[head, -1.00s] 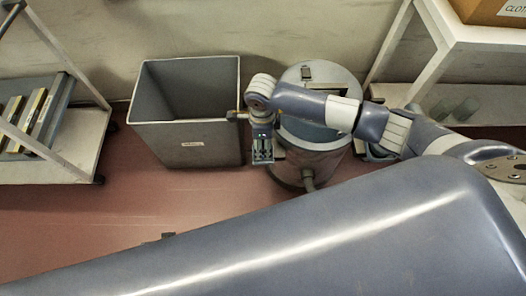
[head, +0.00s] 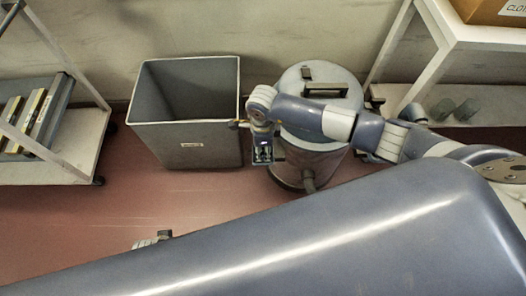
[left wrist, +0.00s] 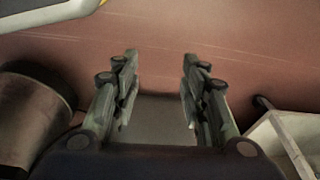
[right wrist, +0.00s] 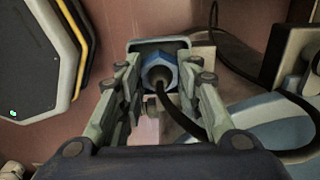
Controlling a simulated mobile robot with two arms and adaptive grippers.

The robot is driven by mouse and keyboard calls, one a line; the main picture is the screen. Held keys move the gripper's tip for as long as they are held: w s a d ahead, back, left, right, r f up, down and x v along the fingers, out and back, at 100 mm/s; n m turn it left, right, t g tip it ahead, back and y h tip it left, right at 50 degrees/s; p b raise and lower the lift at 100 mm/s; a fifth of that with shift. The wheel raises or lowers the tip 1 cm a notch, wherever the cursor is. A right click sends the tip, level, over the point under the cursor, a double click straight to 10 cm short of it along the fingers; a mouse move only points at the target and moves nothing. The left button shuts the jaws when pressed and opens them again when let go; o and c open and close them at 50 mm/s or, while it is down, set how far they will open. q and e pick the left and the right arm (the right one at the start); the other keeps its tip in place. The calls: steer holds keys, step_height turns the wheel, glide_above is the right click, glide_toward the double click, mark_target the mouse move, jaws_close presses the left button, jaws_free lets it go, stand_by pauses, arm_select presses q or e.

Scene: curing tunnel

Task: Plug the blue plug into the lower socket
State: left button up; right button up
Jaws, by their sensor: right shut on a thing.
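The blue plug (right wrist: 160,66) with a black cable shows in the right wrist view, between the fingers of my right gripper (right wrist: 158,58). That gripper is shut on it. I cannot pick out the lower socket. My left gripper (left wrist: 160,58) is open and empty, its fingers apart, over the red floor.
An open grey bin (head: 192,146) stands by the wall. A round metal canister (head: 310,166) stands right of it. White shelving stands at left (head: 58,150) and right (head: 480,36). In the right wrist view, a dark panel with yellow trim (right wrist: 38,60) is at left.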

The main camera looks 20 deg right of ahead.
steer(key=shift+r, duration=0.9)
steer(key=shift+s+a+r+p, duration=0.1)
steer(key=shift+s+r+p, duration=0.1)
steer(key=shift+r, duration=0.3)
steer(key=shift+s+a+r+p, duration=0.1)
steer(key=shift+s+r+p, duration=0.1)
steer(key=shift+r, duration=0.25)
arm_select(q)
steer(key=f, duration=0.1)
steer(key=s+f, duration=0.1)
steer(key=f, duration=0.1)
steer(key=s+f, duration=0.1)
steer(key=f, duration=0.1)
steer(key=shift+s+a+p, duration=0.1)
steer(key=shift+a+p, duration=0.05)
steer(key=shift+p, duration=0.25)
arm_select(e)
steer(key=s+a+r, duration=0.1)
steer(key=s+a, duration=0.7)
steer(key=s, duration=0.4)
steer(key=shift+s+a+r, duration=0.15)
steer(key=shift+s+a, duration=0.05)
steer(key=shift+a, duration=0.15)
